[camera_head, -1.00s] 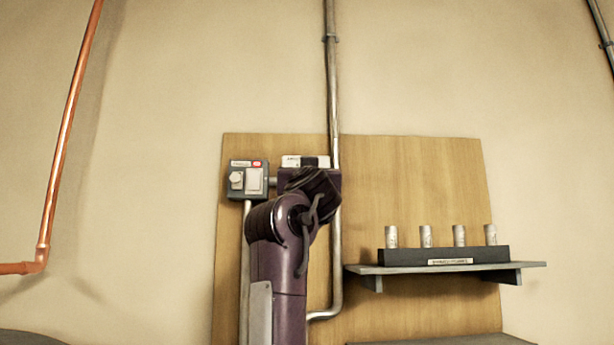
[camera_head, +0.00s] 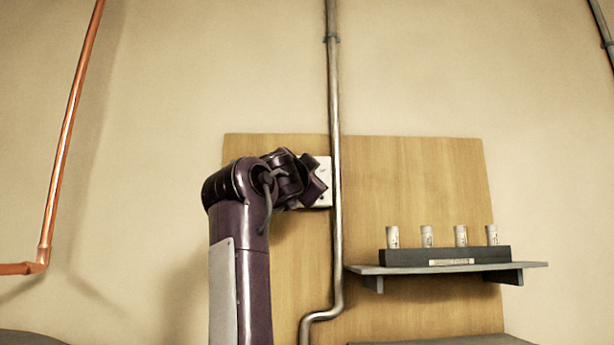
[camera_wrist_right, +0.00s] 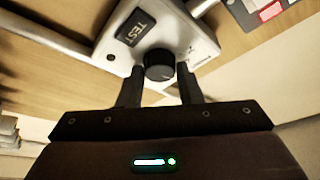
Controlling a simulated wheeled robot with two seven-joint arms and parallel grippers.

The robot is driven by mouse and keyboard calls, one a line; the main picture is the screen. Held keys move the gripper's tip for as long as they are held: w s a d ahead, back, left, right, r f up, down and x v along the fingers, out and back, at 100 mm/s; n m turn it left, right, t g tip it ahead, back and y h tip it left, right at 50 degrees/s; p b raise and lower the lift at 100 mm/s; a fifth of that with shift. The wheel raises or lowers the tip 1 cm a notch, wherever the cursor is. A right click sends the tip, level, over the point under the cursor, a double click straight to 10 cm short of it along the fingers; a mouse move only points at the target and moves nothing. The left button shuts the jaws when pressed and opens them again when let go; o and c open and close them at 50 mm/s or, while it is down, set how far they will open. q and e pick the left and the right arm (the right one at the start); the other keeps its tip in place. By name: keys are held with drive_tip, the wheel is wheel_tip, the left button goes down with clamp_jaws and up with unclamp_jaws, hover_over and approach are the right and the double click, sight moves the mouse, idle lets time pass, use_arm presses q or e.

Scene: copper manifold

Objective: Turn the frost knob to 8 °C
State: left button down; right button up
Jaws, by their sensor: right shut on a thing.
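The frost knob (camera_wrist_right: 159,65) is a round black knob on a white box (camera_wrist_right: 190,35) in the right wrist view. The box appears tilted there and also carries a dark TEST button (camera_wrist_right: 134,28). My right gripper (camera_wrist_right: 160,82) is shut on the knob, one finger on each side of it. The knob's pointer and scale are too small to read. In the head view the box (camera_head: 324,182) shows only in part behind my right arm, and the knob and fingertips are hidden. My left gripper is not in view.
A grey box with a red label (camera_wrist_right: 270,11) sits close by in the wrist view. A metal pipe (camera_head: 335,230) runs down the wooden board (camera_head: 420,180) beside the white box. A shelf (camera_head: 450,268) with several small cylinders stands out at right.

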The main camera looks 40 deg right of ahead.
drive_tip(key=m+g, duration=0.1)
drive_tip(key=m, duration=0.2)
drive_tip(key=m+g+y, duration=0.1)
drive_tip(key=m, duration=0.2)
drive_tip(key=m+g, duration=0.1)
drive_tip(key=m, duration=0.2)
drive_tip(key=shift+a+r+m+y, duration=0.1)
drive_tip(key=shift+r+m+y, duration=0.1)
drive_tip(key=shift+m+y, duration=0.1)
drive_tip(key=shift+m+g, duration=0.3)
